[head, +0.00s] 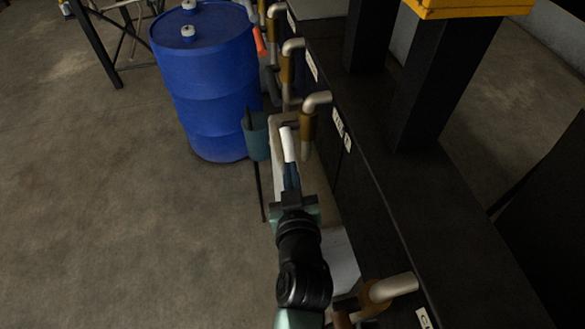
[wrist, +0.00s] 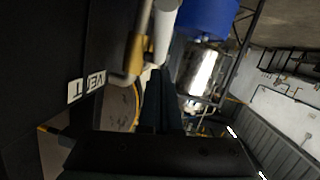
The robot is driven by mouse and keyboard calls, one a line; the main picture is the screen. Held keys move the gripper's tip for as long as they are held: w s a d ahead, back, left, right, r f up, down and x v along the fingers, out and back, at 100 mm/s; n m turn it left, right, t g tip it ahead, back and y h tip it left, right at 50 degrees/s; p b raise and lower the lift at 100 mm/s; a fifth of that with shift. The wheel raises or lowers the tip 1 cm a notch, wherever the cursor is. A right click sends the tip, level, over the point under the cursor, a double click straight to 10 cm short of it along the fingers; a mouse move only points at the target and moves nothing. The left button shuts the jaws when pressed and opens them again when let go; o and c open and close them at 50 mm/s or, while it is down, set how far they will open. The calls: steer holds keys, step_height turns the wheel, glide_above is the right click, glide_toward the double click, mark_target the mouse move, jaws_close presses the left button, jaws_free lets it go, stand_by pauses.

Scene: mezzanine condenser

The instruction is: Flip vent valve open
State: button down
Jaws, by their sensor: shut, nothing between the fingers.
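The vent valve sits on the dark cabinet's side by a white label (wrist: 87,86) reading VENT in the wrist view. Its pale cylindrical handle (head: 289,144) points toward my gripper in the head view, beside a brass-coloured pipe (head: 307,125) with a silver elbow. In the wrist view the handle (wrist: 165,32) is at the top, left of the blue drum. My gripper (head: 291,169) is shut and empty, with its fingertips at the near end of the handle. The fingertips (wrist: 158,72) also show in the wrist view. I cannot tell whether they touch the handle.
A blue drum (head: 206,85) stands behind and left of the valve. A teal cup-like holder (head: 257,137) on a thin stand is close left of the handle. The black cabinet (head: 420,215) runs along the right, with more pipes and labels. The floor at left is clear.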

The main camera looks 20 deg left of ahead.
mark_target(295, 154)
steer(key=shift+w+a+f, duration=0.15)
steer(key=shift+w+f, duration=0.4)
steer(key=shift+f, duration=0.3)
steer(key=shift+w+a+f, duration=0.1)
steer(key=shift+w+f, duration=0.4)
steer(key=shift+f, duration=0.35)
steer(key=shift+f+b, duration=0.1)
steer(key=shift+b, duration=0.25)
